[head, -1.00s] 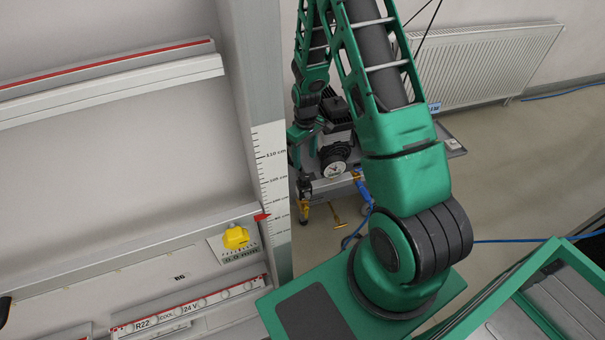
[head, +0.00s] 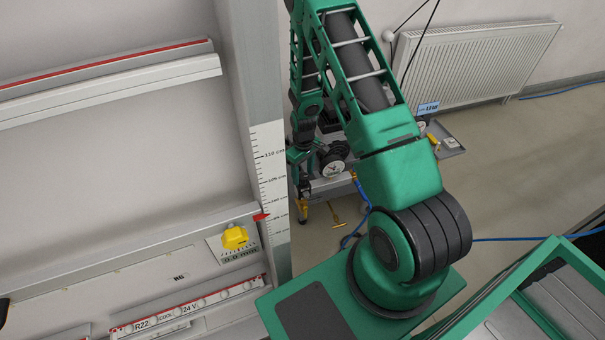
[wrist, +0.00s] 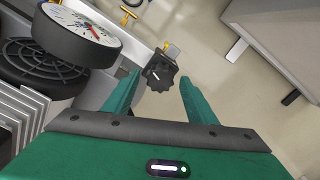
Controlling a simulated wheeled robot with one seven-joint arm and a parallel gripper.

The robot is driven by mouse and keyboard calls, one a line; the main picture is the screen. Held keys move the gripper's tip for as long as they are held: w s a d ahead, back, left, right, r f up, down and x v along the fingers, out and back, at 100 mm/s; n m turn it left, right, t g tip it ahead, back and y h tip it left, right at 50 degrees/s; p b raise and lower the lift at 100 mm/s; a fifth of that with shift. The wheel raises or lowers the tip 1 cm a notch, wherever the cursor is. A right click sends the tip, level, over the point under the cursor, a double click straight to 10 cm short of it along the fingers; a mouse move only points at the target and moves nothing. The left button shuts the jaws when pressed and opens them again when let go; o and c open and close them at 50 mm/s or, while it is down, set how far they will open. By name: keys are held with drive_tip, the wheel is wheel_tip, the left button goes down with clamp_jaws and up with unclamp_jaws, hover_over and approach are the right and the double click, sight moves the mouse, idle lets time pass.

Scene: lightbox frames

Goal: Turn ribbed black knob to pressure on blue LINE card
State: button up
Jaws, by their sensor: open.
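The ribbed black knob (wrist: 161,73) shows in the wrist view with a pale pointer mark on its face. My gripper (wrist: 160,77) is open, one green finger to each side of the knob, with visible gaps. I cannot tell how far the fingertips are above it. A round white pressure gauge (wrist: 88,24) with a red needle is at the upper left; it also shows in the head view (head: 334,169). The blue LINE card (head: 429,108) stands near the radiator in the head view. The knob is not clearly visible there, and my arm hides part of the bench.
A black fan grille (wrist: 42,58) and pale fins (wrist: 18,112) lie left of my gripper. A grey bench (head: 455,143) holds the equipment. A white radiator (head: 480,65) is behind. A blue hose (head: 515,239) crosses the open floor at right.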

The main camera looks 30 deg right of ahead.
drive_tip(key=c, duration=1.1)
drive_tip(key=shift+o, duration=0.2)
drive_tip(key=shift+m, duration=0.4)
drive_tip(key=m, duration=0.2)
drive_tip(key=shift+m, duration=2.1)
drive_tip(key=o, duration=1.1)
drive_tip(key=shift+c, duration=0.2)
